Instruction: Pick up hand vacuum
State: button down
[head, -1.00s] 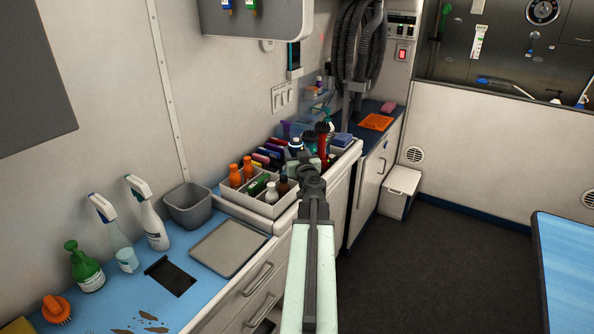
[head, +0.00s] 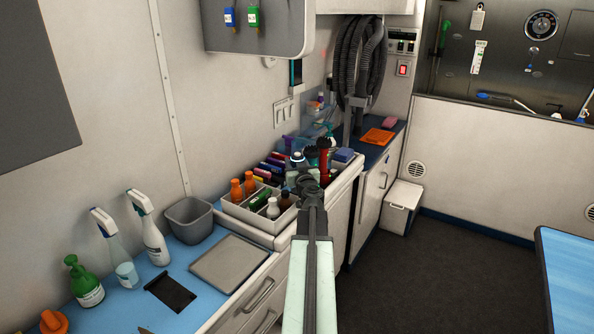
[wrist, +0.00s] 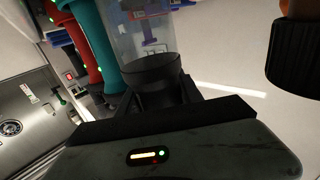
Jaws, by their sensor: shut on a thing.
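My gripper (head: 310,182) is over the right end of the counter, seen from behind at the end of my pale green arm. In the wrist view my gripper (wrist: 162,92) is shut on a clear cylinder with a dark collar, which looks like the hand vacuum (wrist: 150,70). The collar sits between the two dark fingers. The rest of it is cut off at the top of that view. In the head view my arm and wrist hide most of it, so I cannot tell whether it touches the counter.
A divided caddy (head: 249,213) with several bottles stands left of my gripper. A red upright tool (head: 324,163) is close behind it. A grey bin (head: 189,222), a grey tray (head: 229,262) and spray bottles (head: 150,230) are farther left. The floor (head: 430,280) at right is clear.

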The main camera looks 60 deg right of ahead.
notch_tip(320, 180, up, 10)
jog(key=p, duration=0.9)
jog(key=shift+f, duration=0.15)
jog(key=shift+s, duration=0.1)
